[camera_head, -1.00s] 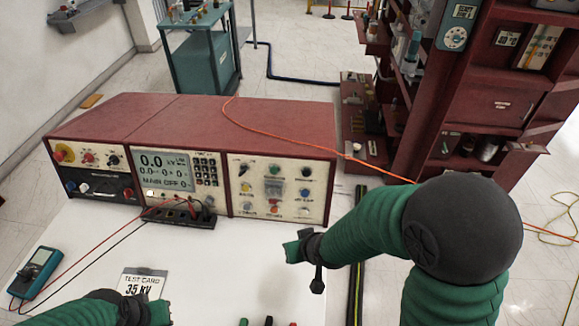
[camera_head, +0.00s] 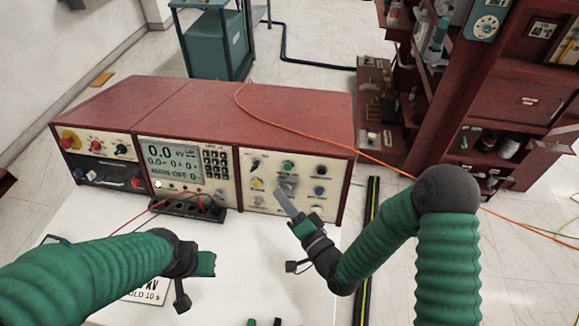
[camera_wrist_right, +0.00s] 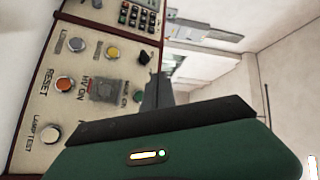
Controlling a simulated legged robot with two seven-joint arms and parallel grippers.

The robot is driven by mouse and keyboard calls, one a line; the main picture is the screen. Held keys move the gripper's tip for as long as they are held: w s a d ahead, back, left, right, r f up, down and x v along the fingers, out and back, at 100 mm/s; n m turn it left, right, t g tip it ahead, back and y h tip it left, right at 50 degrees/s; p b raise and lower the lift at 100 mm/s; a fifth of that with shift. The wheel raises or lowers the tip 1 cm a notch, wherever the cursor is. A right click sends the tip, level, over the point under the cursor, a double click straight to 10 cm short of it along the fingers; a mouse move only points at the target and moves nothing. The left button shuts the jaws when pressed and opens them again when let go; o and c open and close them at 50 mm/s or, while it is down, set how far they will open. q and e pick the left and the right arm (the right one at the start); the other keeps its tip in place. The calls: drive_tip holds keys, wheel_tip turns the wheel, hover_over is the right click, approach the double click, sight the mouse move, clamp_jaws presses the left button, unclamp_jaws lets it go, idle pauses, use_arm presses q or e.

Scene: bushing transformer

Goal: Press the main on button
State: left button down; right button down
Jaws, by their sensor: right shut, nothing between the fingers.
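The control panel (camera_head: 236,160) is the cream front of a red console. A green button (camera_head: 288,166) sits in its right section's top row; in the right wrist view the green button (camera_wrist_right: 138,96) shows beside my fingers, its label partly hidden. My right gripper (camera_head: 281,193) is shut and empty, its thin grey fingers pointing at this section, just below the green button in the picture. In the right wrist view the fingers (camera_wrist_right: 153,88) overlap the panel edge; contact cannot be told. My left gripper (camera_head: 207,264) is over the white table, left of the right one; its jaws are unclear.
Near the fingers are a grey-covered HV ON control (camera_wrist_right: 106,89), an orange RESET button (camera_wrist_right: 65,85) and a yellow button (camera_wrist_right: 112,52). A black terminal strip (camera_head: 185,208) with leads stands before the console. An orange cable (camera_head: 300,130) crosses its top.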

sight(288, 166)
drive_tip(key=shift+w+d+f+b, duration=0.3)
drive_tip(key=shift+w+f+b, duration=0.05)
drive_tip(key=shift+w, duration=1.05)
drive_tip(key=shift+w+d+f+b, duration=0.25)
drive_tip(key=shift+w+f+b, duration=0.15)
drive_tip(key=shift+w, duration=1.05)
drive_tip(key=shift+w+d+f+b, duration=0.3)
drive_tip(key=shift+w+f, duration=0.05)
drive_tip(key=shift+w, duration=1.05)
drive_tip(key=shift+w, duration=0.1)
drive_tip(key=shift+w, duration=0.25)
drive_tip(key=shift+w+d+f+b, duration=0.1)
drive_tip(key=shift+w+d+b, duration=0.05)
drive_tip(key=shift+w+b, duration=0.2)
drive_tip(key=shift+s+r+p, duration=0.2)
drive_tip(key=shift+s+p, duration=0.1)
drive_tip(key=shift+s, duration=0.45)
drive_tip(key=shift+s, duration=0.1)
